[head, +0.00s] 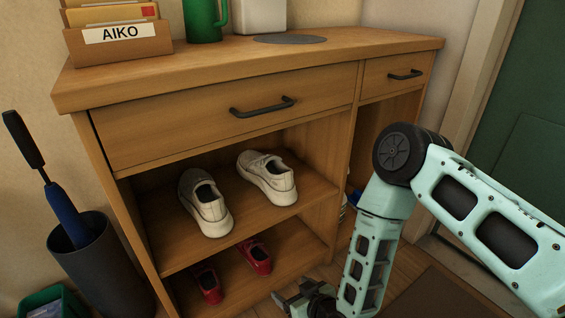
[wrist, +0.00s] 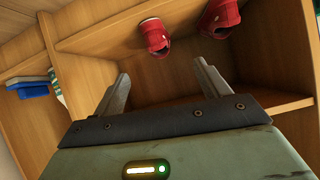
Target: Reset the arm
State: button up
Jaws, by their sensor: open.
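My arm comes in from the right of the head view, bends at a dark round joint and reaches down in front of the wooden cabinet (head: 310,157). My gripper (head: 292,300) is low, near the bottom edge of the head view and in front of the bottom shelf. In the wrist view my gripper (wrist: 162,70) has its two fingers spread apart with nothing held between them. A pair of red shoes (head: 258,256) lies on the bottom shelf. The red shoes also show beyond the fingers in the wrist view (wrist: 154,37), apart from them.
White shoes (head: 267,178) stand on the middle shelf. A file box labelled AIKO (head: 118,37), a green mug (head: 204,20) and a grey disc (head: 290,39) are on top. An umbrella stand (head: 100,265) is at left. A green door (head: 520,150) is at right.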

notch_tip(320, 180, up, 18)
jog(key=s+a+r+n+g+p, duration=0.1)
jog(key=s+a+n+g+p, duration=0.15)
jog(key=g, duration=0.25)
jog(key=s+d+r+g+h+p, duration=0.2)
jog(key=s+d+r+h, duration=0.1)
jog(key=s+d+r, duration=0.55)
jog(key=s+d+r+g+h+p, duration=0.1)
jog(key=s+d+r+g+h, duration=0.3)
jog(key=s+r, duration=0.6)
notch_tip(320, 180, up, 39)
jog(key=d+t+p, duration=0.1)
jog(key=p, duration=3.7)
jog(key=shift+w+d+m+y, duration=0.15)
jog(key=shift+w+m+y, duration=0.2)
jog(key=shift+w+y, duration=0.1)
